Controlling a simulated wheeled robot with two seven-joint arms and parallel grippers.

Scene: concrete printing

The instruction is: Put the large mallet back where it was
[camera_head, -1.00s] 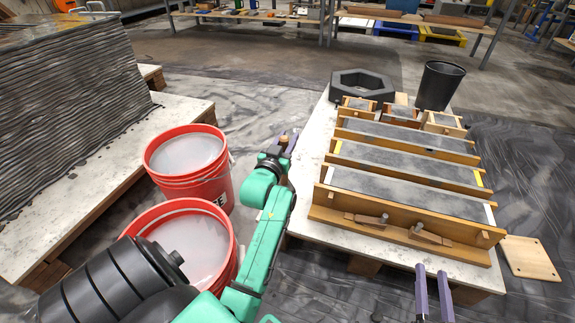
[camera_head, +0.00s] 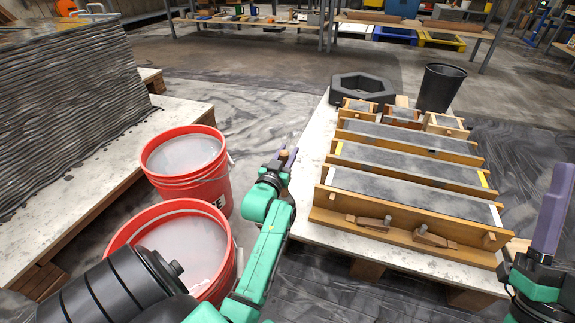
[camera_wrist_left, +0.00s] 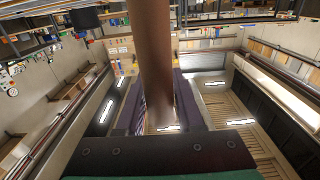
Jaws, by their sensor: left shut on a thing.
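My left gripper (camera_head: 283,158) is shut on a brown wooden handle, which I take to be the large mallet's. In the left wrist view the handle (camera_wrist_left: 150,55) rises between the purple fingers (camera_wrist_left: 172,105) and runs out of the top of the picture. In the head view only a small brown end (camera_head: 284,155) shows at the fingertips. I cannot make out the mallet's head. The left gripper is beside the left edge of the white-topped table (camera_head: 312,165). My right gripper (camera_head: 553,210) is at the right edge, seen side-on; its finger gap is hidden.
Wooden moulds (camera_head: 400,236) filled with grey concrete cover much of the table. A dark hexagonal ring (camera_head: 362,92) and a black bin (camera_head: 439,88) stand at its back. Two red buckets (camera_head: 187,162) stand at left, near a layered grey printed block (camera_head: 70,95).

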